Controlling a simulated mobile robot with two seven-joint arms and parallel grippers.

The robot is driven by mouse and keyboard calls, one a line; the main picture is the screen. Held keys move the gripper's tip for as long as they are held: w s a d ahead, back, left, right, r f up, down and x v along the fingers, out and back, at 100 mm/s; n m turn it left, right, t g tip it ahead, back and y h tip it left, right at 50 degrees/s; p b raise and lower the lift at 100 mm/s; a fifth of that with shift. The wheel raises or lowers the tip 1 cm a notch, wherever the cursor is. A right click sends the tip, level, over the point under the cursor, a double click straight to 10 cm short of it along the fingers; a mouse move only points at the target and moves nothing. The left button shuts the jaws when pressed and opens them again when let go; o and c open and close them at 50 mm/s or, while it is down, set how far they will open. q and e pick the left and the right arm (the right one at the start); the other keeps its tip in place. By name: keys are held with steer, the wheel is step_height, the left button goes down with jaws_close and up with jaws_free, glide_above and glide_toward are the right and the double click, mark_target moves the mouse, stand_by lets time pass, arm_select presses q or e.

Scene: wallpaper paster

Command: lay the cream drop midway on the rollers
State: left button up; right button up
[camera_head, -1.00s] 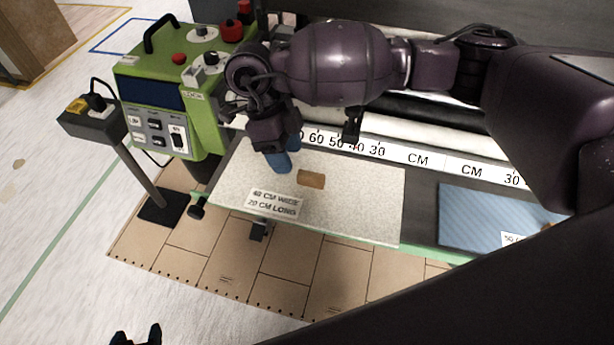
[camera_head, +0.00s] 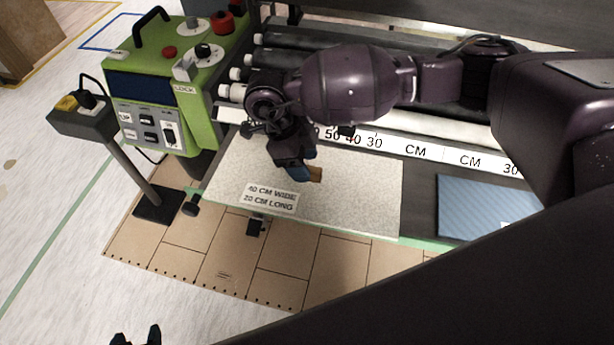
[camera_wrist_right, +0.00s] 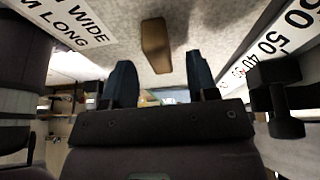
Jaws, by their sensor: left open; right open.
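The cream drop (camera_head: 350,205) is a speckled sheet lying flat on the table, labelled 40 cm wide, 20 cm long. A small brown block (camera_head: 315,174) sits on it, and also shows in the right wrist view (camera_wrist_right: 156,46). My right gripper (camera_head: 300,172) is over the sheet at the block, its blue fingers partly hiding it. In the right wrist view the fingers (camera_wrist_right: 161,82) are apart, with the block beyond their tips and nothing between them. The rollers (camera_head: 290,62) lie behind, partly hidden by my right arm. My left gripper (camera_head: 137,336) is open at the bottom edge.
A green control box (camera_head: 180,85) stands left of the rollers, with a grey pedestal (camera_head: 85,122) beside it. A ruler strip (camera_head: 415,151) runs behind the sheet. A blue sheet (camera_head: 485,208) lies to the right. A dark clamp-like part (camera_head: 257,226) is at the cream sheet's front edge.

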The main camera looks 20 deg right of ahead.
steer(key=shift+x, duration=1.15)
steer(key=shift+f, duration=0.1)
steer(key=shift+c, duration=1.4)
jaws_close()
arm_select(q)
steer(key=shift+w, duration=0.25)
